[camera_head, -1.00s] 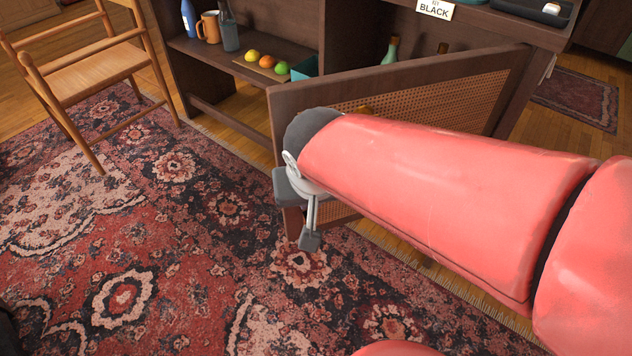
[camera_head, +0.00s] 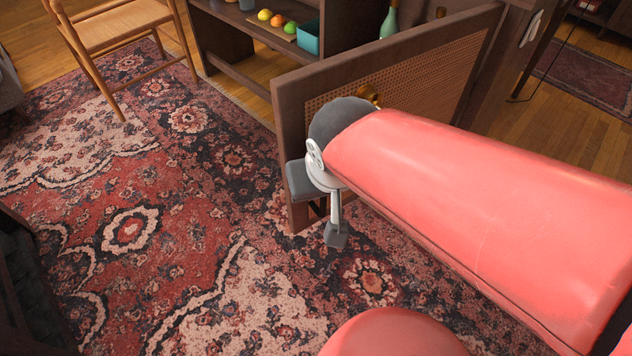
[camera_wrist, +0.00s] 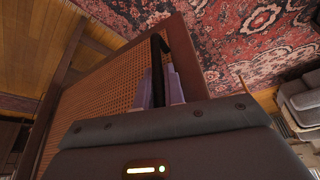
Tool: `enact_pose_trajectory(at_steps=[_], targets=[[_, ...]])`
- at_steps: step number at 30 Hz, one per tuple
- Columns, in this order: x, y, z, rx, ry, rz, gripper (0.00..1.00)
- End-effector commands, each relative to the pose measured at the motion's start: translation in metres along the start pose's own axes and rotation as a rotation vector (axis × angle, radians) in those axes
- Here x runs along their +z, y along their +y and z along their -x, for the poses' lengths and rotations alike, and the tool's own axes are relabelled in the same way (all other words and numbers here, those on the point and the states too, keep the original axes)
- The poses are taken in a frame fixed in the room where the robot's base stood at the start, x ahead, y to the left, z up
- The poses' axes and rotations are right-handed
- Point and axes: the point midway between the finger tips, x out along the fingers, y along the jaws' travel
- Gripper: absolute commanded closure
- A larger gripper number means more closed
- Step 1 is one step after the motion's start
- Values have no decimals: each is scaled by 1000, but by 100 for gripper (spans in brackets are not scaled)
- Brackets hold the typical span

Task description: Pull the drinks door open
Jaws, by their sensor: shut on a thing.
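The drinks door (camera_head: 286,115) is a dark wood frame with a woven cane panel. It stands swung out from the cabinet in the head view, and its frame and cane also show in the wrist view (camera_wrist: 110,85).
The cabinet's open shelf (camera_head: 240,45) holds several fruits and a teal box (camera_head: 309,38). A green bottle (camera_head: 390,22) stands inside behind the door. A wooden chair (camera_head: 120,30) is at upper left. The patterned rug (camera_head: 130,230) left of the door is clear.

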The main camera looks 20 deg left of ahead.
Motion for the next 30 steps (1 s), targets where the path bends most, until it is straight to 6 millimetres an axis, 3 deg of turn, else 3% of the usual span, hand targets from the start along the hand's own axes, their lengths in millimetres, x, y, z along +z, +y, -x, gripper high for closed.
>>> enact_pose_trajectory(at_steps=[15, 16, 20, 30], targets=[[1, 0, 1, -1, 1, -4, 100], [1, 0, 1, -1, 1, -4, 85], [1, 0, 1, 0, 0, -4, 68], [0, 1, 5, 1, 2, -4, 67]])
